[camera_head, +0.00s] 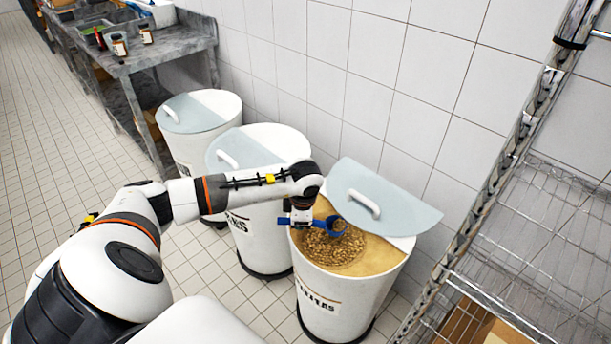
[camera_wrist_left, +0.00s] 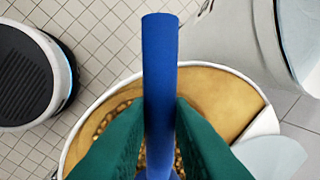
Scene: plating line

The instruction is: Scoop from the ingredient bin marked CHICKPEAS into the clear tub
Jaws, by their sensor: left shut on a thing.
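The front white bin (camera_head: 325,310) stands at centre right, with its pale lid (camera_head: 385,205) folded half open. Its dark label is partly blurred, so I cannot read it fully. Tan chickpea-like grains (camera_head: 335,252) lie inside; they also show in the left wrist view (camera_wrist_left: 113,113). My left gripper (camera_head: 301,212) is over the bin's opening, shut on the handle of a blue scoop (camera_head: 337,226). In the left wrist view the handle (camera_wrist_left: 160,70) stands between green fingers (camera_wrist_left: 160,145). The scoop's bowl is at the grains; I cannot tell how full it is. The clear tub and my right gripper are not in view.
Two more lidded white bins, a middle one (camera_head: 262,240) and a far one (camera_head: 190,152), stand in a row along the tiled wall. A wire rack (camera_head: 530,225) is close on the right. A grey counter (camera_head: 165,45) with jars is at the back left. Tiled floor is open at left.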

